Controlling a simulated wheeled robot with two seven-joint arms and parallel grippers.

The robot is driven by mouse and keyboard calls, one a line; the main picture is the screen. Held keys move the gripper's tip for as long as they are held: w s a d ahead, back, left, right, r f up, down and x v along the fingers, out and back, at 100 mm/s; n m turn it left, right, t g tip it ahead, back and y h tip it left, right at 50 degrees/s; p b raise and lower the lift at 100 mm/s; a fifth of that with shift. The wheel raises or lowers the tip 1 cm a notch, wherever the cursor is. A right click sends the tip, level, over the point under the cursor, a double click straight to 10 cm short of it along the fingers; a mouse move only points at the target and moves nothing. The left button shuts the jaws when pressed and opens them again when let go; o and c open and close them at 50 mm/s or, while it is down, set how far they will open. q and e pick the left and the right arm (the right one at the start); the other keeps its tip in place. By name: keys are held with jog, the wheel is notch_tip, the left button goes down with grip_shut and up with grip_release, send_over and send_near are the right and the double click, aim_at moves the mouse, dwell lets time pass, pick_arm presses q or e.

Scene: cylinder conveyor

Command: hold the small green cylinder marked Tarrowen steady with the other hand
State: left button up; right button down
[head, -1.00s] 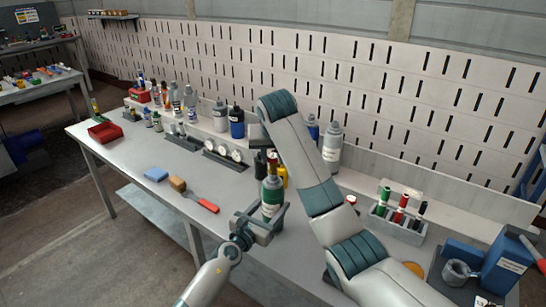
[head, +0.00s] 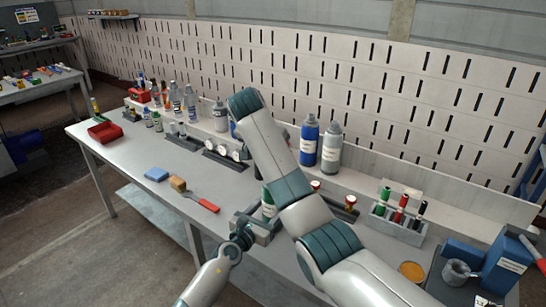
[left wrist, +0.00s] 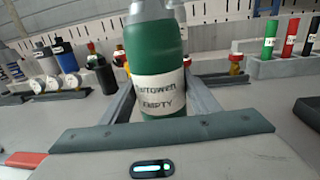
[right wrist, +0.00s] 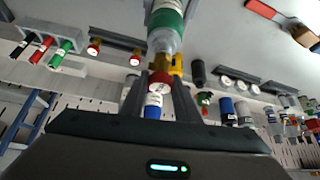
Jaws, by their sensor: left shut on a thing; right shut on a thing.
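The small green cylinder stands roughly upright and shows beside my right forearm in the head view (head: 268,207). It fills the middle of the left wrist view (left wrist: 154,58), where its white label reads "Tarrowen" and "empty". My left gripper (left wrist: 158,92) is shut around its body at label height. In the right wrist view, the cylinder (right wrist: 165,18) comes in from the top, with a grey shoulder and a brass valve with a red knob (right wrist: 160,78). My right gripper (right wrist: 160,92) is shut on the red knob. In the head view my right arm hides this gripper and the valve.
A blue bottle (head: 309,142) and a grey bottle (head: 332,148) stand behind my right arm. A rack (head: 398,223) with green, red and black cylinders is at right.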

jog(key=shift+a+m+g+h, duration=0.1)
jog(key=shift+m+g+h, duration=0.35)
jog(key=shift+m, duration=0.65)
jog(key=shift+m+g+h, duration=0.75)
jog(key=shift+m+h, duration=0.1)
jog(key=shift+m, duration=1.05)
jog(key=c, duration=1.4)
grip_release()
jog(key=shift+c, duration=0.2)
jog(key=shift+r, duration=1.25)
